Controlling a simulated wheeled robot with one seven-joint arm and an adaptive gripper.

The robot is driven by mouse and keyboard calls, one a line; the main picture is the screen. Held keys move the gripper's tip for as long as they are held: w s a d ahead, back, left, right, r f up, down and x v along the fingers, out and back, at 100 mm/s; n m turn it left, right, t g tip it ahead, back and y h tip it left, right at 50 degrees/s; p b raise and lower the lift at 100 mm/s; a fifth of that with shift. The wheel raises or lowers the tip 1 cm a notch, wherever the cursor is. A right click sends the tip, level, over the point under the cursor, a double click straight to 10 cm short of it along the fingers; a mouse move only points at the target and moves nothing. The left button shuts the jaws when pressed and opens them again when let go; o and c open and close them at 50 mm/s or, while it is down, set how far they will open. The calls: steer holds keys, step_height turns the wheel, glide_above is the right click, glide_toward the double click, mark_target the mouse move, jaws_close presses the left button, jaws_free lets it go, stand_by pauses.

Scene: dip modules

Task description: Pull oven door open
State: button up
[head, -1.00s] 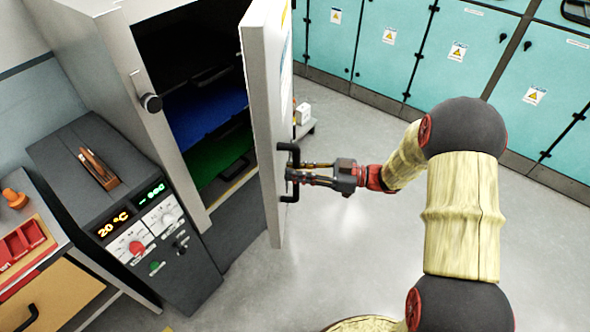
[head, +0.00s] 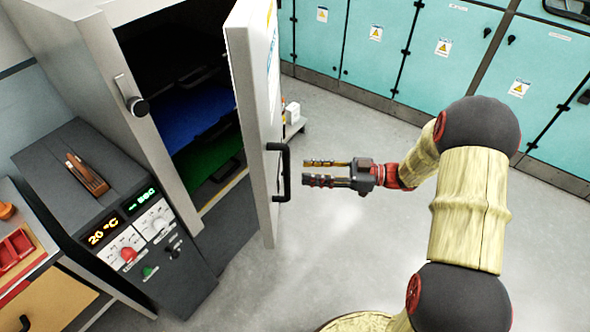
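The oven (head: 75,48) is a tall grey cabinet at the left with a dark interior. Its door (head: 252,130) stands wide open, swung out to the right of the opening. The black door handle (head: 287,172) is on the door's outer face. My gripper (head: 305,172) is just to the right of the handle, apart from it. Its two fingers are spread with nothing between them. A blue tray (head: 190,118) and a green tray (head: 205,160) show inside the oven.
A control panel (head: 138,228) with displays and knobs is left of the oven opening. A bench with red bins (head: 12,250) is at the far left. Teal cabinets (head: 380,40) line the back. The grey floor (head: 340,240) around my gripper is clear.

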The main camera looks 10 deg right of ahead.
steer(key=shift+v, duration=2.2)
